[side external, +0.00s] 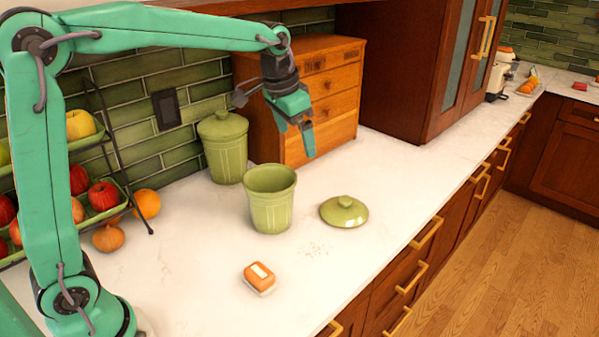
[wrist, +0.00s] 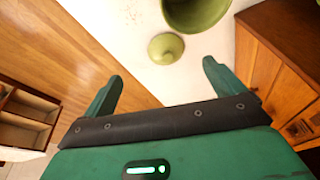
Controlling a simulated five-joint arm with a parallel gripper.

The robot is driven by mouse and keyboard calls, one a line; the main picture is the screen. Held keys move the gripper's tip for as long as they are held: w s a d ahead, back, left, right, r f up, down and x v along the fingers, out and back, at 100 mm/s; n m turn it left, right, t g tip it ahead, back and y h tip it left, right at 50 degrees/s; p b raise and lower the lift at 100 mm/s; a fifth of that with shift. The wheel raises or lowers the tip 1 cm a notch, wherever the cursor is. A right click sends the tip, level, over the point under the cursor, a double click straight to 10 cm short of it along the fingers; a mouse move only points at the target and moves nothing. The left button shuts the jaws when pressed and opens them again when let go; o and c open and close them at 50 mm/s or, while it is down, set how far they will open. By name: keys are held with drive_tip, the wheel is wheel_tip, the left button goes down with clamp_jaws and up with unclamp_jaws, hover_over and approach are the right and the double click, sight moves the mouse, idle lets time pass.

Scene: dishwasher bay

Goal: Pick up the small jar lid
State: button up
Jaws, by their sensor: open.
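The small jar lid (side external: 344,211) is a round green lid with a knob, lying knob-up on the white counter. It also shows in the wrist view (wrist: 166,48), beyond and between my fingertips. My gripper (side external: 303,140) is open and empty, in the air above the counter. In the wrist view my two fingers (wrist: 160,75) are spread wide, and nothing is between them. The open green jar (side external: 270,200) stands upright just left of the lid in the side view, apart from it. In the wrist view part of the jar (wrist: 195,12) shows at the top edge.
A second green jar with its lid on (side external: 223,147) stands behind, beside a wooden drawer box (side external: 325,95). An orange and white block (side external: 259,278) lies near the front. A fruit rack (side external: 100,200) is at left. The counter right of the lid is clear up to its edge.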

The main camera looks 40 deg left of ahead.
drive_tip(key=w+d+f+m+g, duration=0.1)
drive_tip(key=w+f, duration=0.6)
drive_tip(key=w, duration=0.3)
drive_tip(key=m+g, duration=0.1)
hover_over(346, 199)
drive_tip(key=f, duration=1)
drive_tip(key=shift+s, duration=0.3)
drive_tip(key=shift+w+d+f, duration=0.1)
drive_tip(key=shift+w+f, duration=0.1)
drive_tip(key=shift+f, duration=1.45)
drive_tip(key=shift+f, duration=0.1)
drive_tip(key=shift+w+f, duration=0.1)
drive_tip(key=shift+f, duration=2.45)
